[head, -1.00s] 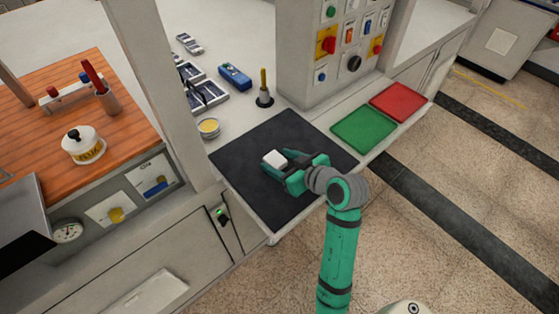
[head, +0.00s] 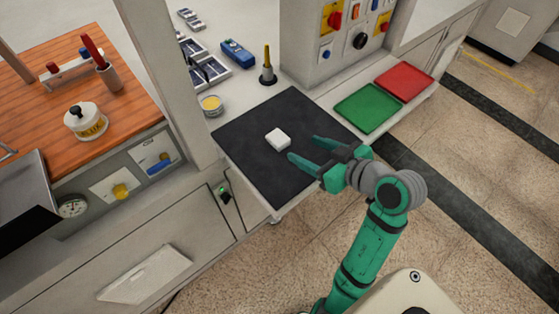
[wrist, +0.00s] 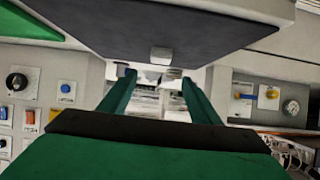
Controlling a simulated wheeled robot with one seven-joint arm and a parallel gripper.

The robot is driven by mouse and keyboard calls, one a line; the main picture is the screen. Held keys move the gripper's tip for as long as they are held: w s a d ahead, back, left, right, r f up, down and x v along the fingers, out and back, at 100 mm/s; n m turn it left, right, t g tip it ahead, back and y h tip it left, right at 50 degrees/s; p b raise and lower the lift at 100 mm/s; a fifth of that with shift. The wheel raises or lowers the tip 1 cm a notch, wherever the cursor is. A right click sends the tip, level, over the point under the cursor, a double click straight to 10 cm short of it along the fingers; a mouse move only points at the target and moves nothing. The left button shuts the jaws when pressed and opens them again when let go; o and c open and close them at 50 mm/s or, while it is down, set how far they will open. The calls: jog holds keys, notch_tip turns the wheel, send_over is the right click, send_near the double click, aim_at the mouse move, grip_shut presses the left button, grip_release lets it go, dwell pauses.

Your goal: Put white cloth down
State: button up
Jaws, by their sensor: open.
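The white cloth (head: 278,139) is a small folded white block lying on the black mat (head: 262,172), left of the mat's middle. My gripper (head: 303,150) is open and empty, with its green fingers pointing toward the cloth from the right. A gap shows between the fingertips and the cloth. In the wrist view the white cloth (wrist: 161,55) shows beyond the two spread fingers (wrist: 158,78), against the dark mat (wrist: 120,25).
Green tray (head: 367,108) and red tray (head: 404,81) lie right of the mat. A yellow-handled tool (head: 267,68) and a round yellow tin (head: 211,105) stand behind it. A control panel column (head: 315,55) rises at the back, and a post (head: 165,80) on the left.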

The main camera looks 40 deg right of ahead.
jog(key=w+a+r+n+t+y, duration=0.2)
jog(key=w+a+n+y, duration=0.15)
jog(key=a, duration=0.65)
jog(key=w+a+r+n+t+y, duration=0.2)
jog(key=a+n+y, duration=0.25)
jog(key=a, duration=0.55)
jog(key=s+a+r+m+t+y, duration=0.1)
jog(key=s+a+r+t, duration=0.2)
jog(key=a, duration=0.3)
jog(key=s+a+r+t+y, duration=0.2)
jog(key=s+a+t, duration=0.2)
jog(key=a, duration=0.1)
jog(key=s+f+m+g+h, duration=0.4)
jog(key=s+f+h, duration=0.2)
jog(key=f, duration=0.6)
jog(key=s+f+m+g+h, duration=0.3)
jog(key=s+f+h, duration=0.3)
jog(key=s+f, duration=0.5)
jog(key=shift+a+f+m+g, duration=0.2)
jog(key=shift+f+m+g, duration=0.2)
jog(key=shift+g, duration=0.2)
